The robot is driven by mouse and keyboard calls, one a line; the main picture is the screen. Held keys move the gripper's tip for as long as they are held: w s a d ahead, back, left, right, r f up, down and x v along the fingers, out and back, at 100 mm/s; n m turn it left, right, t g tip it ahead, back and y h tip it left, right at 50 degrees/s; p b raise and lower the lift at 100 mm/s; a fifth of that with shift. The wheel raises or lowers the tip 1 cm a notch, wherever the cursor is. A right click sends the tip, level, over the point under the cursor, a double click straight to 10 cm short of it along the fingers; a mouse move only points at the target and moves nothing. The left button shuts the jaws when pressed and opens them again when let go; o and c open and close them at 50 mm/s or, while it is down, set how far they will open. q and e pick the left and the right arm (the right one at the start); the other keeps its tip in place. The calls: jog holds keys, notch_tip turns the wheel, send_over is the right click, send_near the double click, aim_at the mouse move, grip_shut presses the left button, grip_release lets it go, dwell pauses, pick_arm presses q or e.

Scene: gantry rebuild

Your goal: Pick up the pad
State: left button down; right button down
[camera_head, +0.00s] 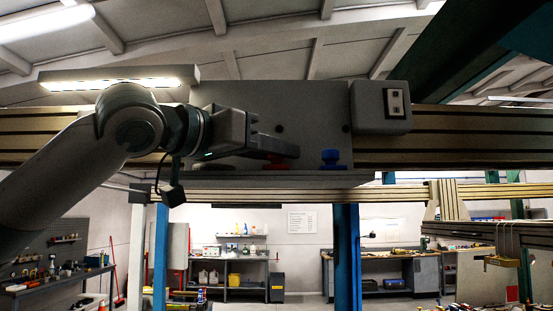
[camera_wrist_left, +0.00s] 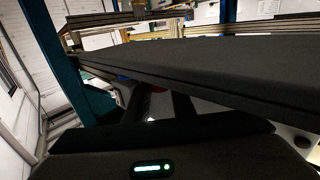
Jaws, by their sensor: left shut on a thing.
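In the head view I cannot clearly separate the pad from the dark fingers. The far ends of the fingers are hidden behind the slab in the wrist view. My right gripper is not in view.
A red knob (camera_head: 276,163) is close below the left fingers, and a blue knob (camera_head: 330,158) stands to their right. A grey box (camera_head: 381,107) with a switch is mounted at the panel's upper right. A long beam (camera_head: 460,135) runs across behind.

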pick_arm(q)
jog(key=shift+r, duration=0.15)
jog(key=shift+r+b, duration=0.45)
jog(key=shift+r, duration=0.1)
jog(key=r, duration=0.1)
jog(key=r+b, duration=0.1)
jog(key=d+r, duration=0.1)
jog(key=shift+s+b, duration=0.3)
jog(key=shift+s, duration=0.05)
jog(key=s+d+r+b, duration=0.3)
jog(key=s+d+r, duration=0.2)
jog(key=d, duration=0.4)
jog(key=shift+s+r, duration=0.2)
jog(key=shift+r, duration=0.6)
jog(key=shift+f, duration=0.1)
